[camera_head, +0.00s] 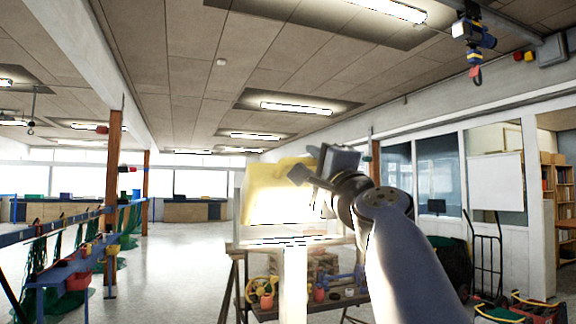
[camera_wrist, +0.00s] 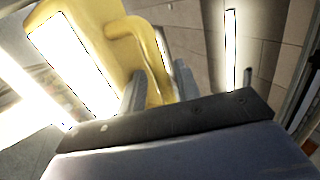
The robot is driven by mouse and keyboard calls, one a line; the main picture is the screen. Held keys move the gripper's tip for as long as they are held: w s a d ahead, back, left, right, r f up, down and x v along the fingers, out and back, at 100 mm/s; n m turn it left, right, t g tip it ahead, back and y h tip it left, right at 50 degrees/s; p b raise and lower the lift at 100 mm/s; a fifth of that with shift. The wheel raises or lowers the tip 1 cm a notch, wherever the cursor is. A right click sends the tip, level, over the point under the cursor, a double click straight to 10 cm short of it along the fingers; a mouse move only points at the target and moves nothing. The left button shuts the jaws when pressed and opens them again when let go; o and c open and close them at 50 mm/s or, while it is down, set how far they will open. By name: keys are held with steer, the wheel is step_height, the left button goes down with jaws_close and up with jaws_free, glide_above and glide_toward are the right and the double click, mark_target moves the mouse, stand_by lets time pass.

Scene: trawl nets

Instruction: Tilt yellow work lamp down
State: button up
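The yellow work lamp (camera_head: 262,192) is in the middle of the head view, with its lit face glaring white. In the wrist view its yellow housing (camera_wrist: 100,18) fills the upper left, with the bright panel (camera_wrist: 70,62) facing down and left. A yellow handle (camera_wrist: 152,75) curves off the housing. My gripper (camera_head: 312,178) is at the lamp's right side. In the wrist view my gripper (camera_wrist: 161,88) has its grey fingers on either side of the handle, and they appear closed against it. The contact is partly hidden.
A stand with a white glaring top (camera_head: 290,242) and a shelf of coloured items (camera_head: 318,285) is below the lamp. A blue net rack (camera_head: 75,265) is at left. A hand truck (camera_head: 487,255) is at right. Open floor (camera_head: 170,285) lies left of the stand.

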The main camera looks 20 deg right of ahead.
steer(key=b+v, duration=0.5)
steer(key=v, duration=0.5)
steer(key=shift+s, duration=0.2)
steer(key=p+x, duration=0.6)
steer(key=x, duration=0.5)
